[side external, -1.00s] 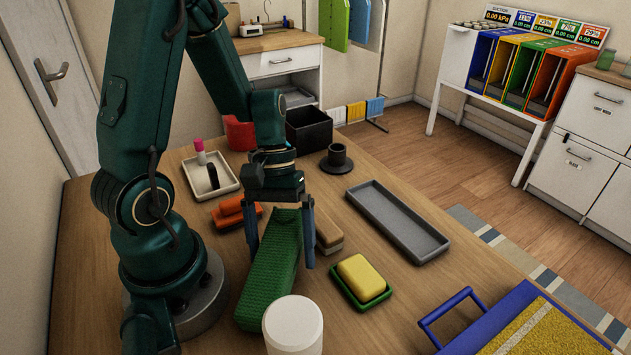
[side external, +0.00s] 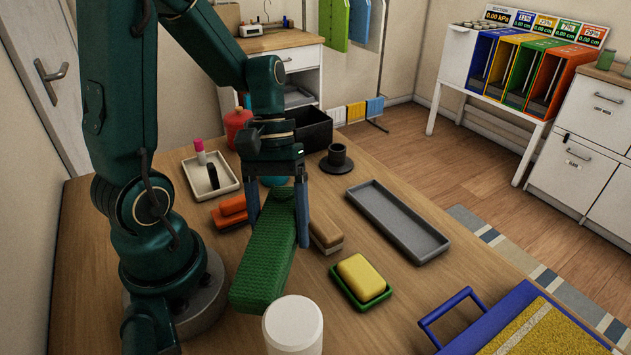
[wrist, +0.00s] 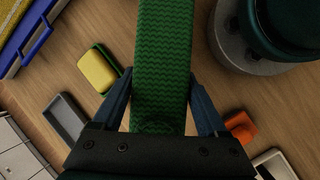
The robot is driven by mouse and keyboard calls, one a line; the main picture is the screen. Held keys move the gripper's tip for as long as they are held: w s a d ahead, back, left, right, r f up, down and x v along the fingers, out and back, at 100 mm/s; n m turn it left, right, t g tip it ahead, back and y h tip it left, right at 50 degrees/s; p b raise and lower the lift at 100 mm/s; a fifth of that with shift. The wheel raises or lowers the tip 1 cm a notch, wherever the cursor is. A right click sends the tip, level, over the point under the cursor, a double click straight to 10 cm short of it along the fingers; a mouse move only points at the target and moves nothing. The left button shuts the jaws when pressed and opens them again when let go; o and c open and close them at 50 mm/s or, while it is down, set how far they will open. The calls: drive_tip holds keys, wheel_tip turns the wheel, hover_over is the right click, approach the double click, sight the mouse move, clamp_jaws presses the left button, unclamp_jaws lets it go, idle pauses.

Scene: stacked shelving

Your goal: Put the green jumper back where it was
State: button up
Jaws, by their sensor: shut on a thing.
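The green jumper (side external: 262,270) is a long, folded bundle with a knitted zigzag texture. My gripper (side external: 278,228) is shut on its sides near the far end, and the near end reaches toward the white cylinder. The jumper appears slightly raised off the wooden table, though its underside is hidden. In the wrist view the jumper (wrist: 163,50) runs up the middle between the two blue fingers of my gripper (wrist: 161,75), one against each side.
A brown brush (side external: 326,232), a yellow sponge on a green dish (side external: 388,292) and an empty grey tray (side external: 397,222) lie to the right. A white cylinder (side external: 293,326) stands close in front. An orange item (side external: 231,209) lies left. Colored shelf slots (side external: 525,72) stand at the back right.

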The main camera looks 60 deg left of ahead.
sight(278, 221)
wheel_tip(278, 221, up, 5)
drive_tip(key=shift+f, duration=0.2)
drive_tip(key=f+n, duration=0.1)
drive_tip(key=f+n+h, duration=0.1)
drive_tip(key=n, duration=0.1)
drive_tip(key=shift+s+a+f+g, duration=0.15)
drive_tip(key=shift+s+a+g, duration=0.05)
drive_tip(key=shift+g, duration=0.1)
drive_tip(key=shift+s+f+n, duration=0.1)
drive_tip(key=shift+f+n, duration=0.6)
drive_tip(key=shift+n, duration=0.1)
drive_tip(key=shift+f, duration=3.35)
drive_tip(key=shift+f+h, duration=0.3)
drive_tip(key=shift+f, duration=0.1)
